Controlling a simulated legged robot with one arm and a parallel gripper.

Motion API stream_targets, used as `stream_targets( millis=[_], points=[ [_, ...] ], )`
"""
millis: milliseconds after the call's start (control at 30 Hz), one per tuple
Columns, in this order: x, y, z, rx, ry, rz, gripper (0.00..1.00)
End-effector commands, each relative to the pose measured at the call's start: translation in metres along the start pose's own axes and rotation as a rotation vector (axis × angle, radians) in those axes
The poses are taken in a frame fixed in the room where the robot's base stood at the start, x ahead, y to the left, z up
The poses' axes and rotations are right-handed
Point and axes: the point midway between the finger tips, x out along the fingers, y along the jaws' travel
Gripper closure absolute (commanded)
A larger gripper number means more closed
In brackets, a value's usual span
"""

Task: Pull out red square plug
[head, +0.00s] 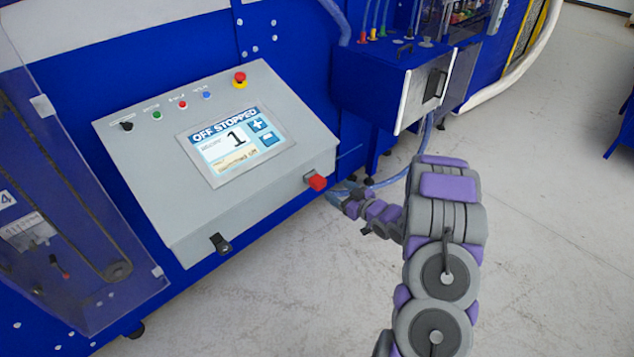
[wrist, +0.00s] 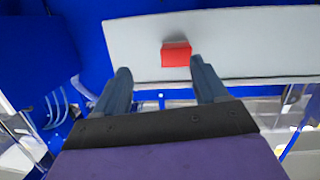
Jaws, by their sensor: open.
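The red square plug (head: 317,182) sticks out from the right side of the grey control box (head: 120,170), near its lower front corner. In the wrist view the red plug (wrist: 176,55) sits on the pale side face of the box, ahead of the fingertips and between them, closer to the right finger. My gripper (head: 340,198) is just to the right of the plug in the head view, partly hidden by its small size there. In the wrist view my gripper (wrist: 160,75) is open with nothing between its two fingers.
The box has a screen (head: 227,143) reading "OFF STOPPED", small buttons, a red emergency knob (head: 240,79) and a black latch (head: 220,243). A blue cabinet (head: 370,85) with hoses stands behind my arm. The grey floor (head: 540,240) at right is clear.

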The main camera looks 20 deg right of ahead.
Motion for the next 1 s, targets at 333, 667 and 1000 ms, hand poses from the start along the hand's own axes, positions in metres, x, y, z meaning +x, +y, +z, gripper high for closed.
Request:
stream_targets(
  millis=[333, 667, 1000],
  points=[
    [-0.012, -0.015, 0.01, 0.084, 0.198, -0.06, 0.28],
    [-0.012, -0.014, 0.01, 0.085, 0.202, -0.062, 0.28],
    [0.014, -0.018, 0.005, 0.085, 0.2, -0.065, 0.28]
  ],
)
